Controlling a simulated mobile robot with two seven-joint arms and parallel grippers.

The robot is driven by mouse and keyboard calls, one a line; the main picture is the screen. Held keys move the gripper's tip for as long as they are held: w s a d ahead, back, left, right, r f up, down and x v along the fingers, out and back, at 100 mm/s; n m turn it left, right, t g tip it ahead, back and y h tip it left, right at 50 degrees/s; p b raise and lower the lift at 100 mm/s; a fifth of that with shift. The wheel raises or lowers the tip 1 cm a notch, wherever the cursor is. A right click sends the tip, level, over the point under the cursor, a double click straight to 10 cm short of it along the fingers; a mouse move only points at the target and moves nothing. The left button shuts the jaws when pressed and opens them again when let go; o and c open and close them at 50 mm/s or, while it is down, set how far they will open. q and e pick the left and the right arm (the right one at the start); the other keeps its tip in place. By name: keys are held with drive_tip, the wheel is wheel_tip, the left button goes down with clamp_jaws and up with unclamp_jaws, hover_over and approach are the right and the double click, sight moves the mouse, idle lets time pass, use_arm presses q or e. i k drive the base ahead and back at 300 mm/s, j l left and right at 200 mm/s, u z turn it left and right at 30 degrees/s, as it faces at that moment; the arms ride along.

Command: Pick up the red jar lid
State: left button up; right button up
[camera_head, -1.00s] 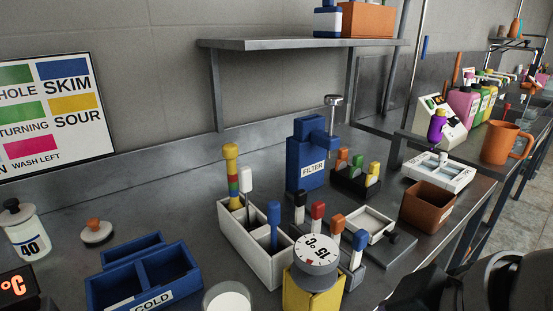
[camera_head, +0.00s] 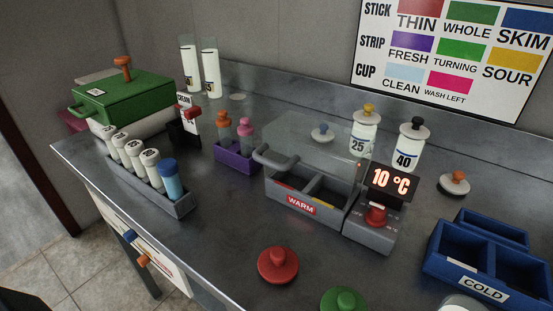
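A round red jar lid (camera_head: 278,265) with a knob on top lies flat on the steel counter, near its front edge at the lower middle of the head view. A similar green lid (camera_head: 344,300) lies to its right, partly cut off by the bottom of the picture. Neither of my grippers shows in this view.
The grey WARM box (camera_head: 312,221) with a clear cover and the 10 °C unit (camera_head: 372,228) stand behind the red lid. A grey rack of bottles (camera_head: 180,205) stands to the left. The blue COLD box (camera_head: 440,271) is at the right. Counter left of the red lid is clear.

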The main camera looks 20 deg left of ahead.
sight(276, 264)
drive_tip(key=u, duration=0.4)
drive_tip(key=k+l+z, duration=0.1)
drive_tip(key=z, duration=1.4)
drive_tip(key=u, duration=0.4)
drive_tip(key=j+u, duration=0.1)
drive_tip(key=u, duration=0.65)
drive_tip(key=i+u, duration=0.1)
drive_tip(key=u, duration=0.25)
drive_tip(key=i+j+z, duration=0.15)
drive_tip(key=j, duration=0.15)
drive_tip(key=j+z, duration=0.15)
drive_tip(key=j, duration=0.15)
drive_tip(key=i+j+z, duration=0.15)
drive_tip(key=j, duration=0.2)
